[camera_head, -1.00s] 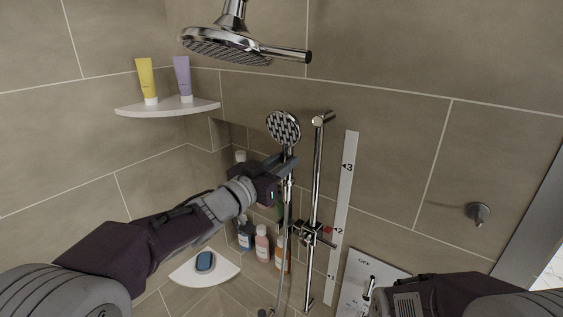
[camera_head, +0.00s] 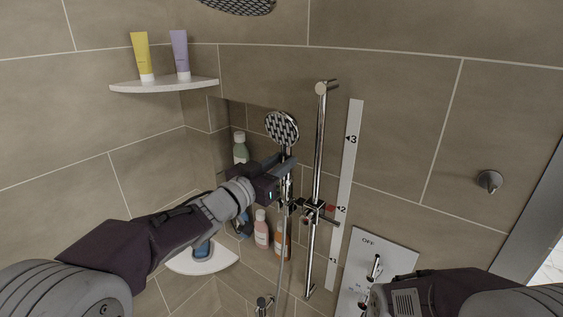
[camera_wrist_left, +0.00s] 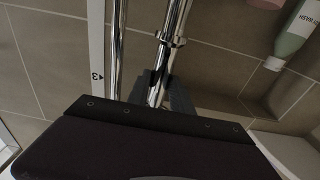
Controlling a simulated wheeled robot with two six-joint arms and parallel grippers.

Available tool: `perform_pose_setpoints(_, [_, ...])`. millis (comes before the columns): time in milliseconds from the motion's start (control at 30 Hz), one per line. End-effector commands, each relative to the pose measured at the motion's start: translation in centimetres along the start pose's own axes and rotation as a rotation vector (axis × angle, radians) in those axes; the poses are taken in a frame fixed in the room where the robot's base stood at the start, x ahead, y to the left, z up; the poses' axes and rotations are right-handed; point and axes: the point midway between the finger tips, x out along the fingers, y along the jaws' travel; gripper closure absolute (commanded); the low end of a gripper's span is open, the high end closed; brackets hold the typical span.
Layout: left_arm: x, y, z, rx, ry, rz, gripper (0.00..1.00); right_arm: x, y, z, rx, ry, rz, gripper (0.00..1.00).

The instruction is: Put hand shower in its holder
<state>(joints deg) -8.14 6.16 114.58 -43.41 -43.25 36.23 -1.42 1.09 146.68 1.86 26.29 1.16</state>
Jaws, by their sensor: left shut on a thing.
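The chrome hand shower (camera_head: 281,128) is upright, its round head facing out, left of the vertical chrome rail (camera_head: 318,150). My left gripper (camera_head: 284,165) is shut on its handle below the head. The left wrist view shows the gripper's fingers (camera_wrist_left: 163,88) around the chrome handle (camera_wrist_left: 172,38), with the rail (camera_wrist_left: 116,50) beside it. The holder (camera_head: 312,211) is a chrome slider clamped on the rail, lower than my gripper and level with a red pointer. Whether the handle's lower end touches the holder cannot be told. My right arm enters at lower right; its gripper fingers do not show.
A white numbered scale strip (camera_head: 346,170) runs right of the rail. A control panel (camera_head: 378,262) with a lever is at lower right. Bottles (camera_head: 261,230) stand in the niche behind. A corner shelf (camera_head: 165,85) holds two tubes; a lower shelf (camera_head: 203,262) holds a blue item.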

Motion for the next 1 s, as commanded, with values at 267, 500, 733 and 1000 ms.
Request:
perform_pose_setpoints(267, [-0.1, 0.0, 2.3, 0.001, 0.003, 0.0, 1.0, 2.1, 0.0, 0.2, 0.0, 0.0, 0.0, 0.49])
perform_pose_setpoints(500, [-0.2, 0.0, 4.0, 0.0, 0.003, 0.0, 1.0, 3.7, 0.1, 0.4, 0.0, 0.0, 0.0, 0.49])
perform_pose_setpoints(733, [-0.3, 0.0, 4.9, 0.0, 0.003, 0.0, 1.0, 4.5, 0.1, 0.5, 0.0, 0.0, 0.0, 0.49])
perform_pose_setpoints(1000, [-0.3, 0.0, 4.8, 0.0, 0.003, 0.0, 0.71, 4.4, 0.1, 0.5, 0.0, 0.0, 0.0, 0.49])
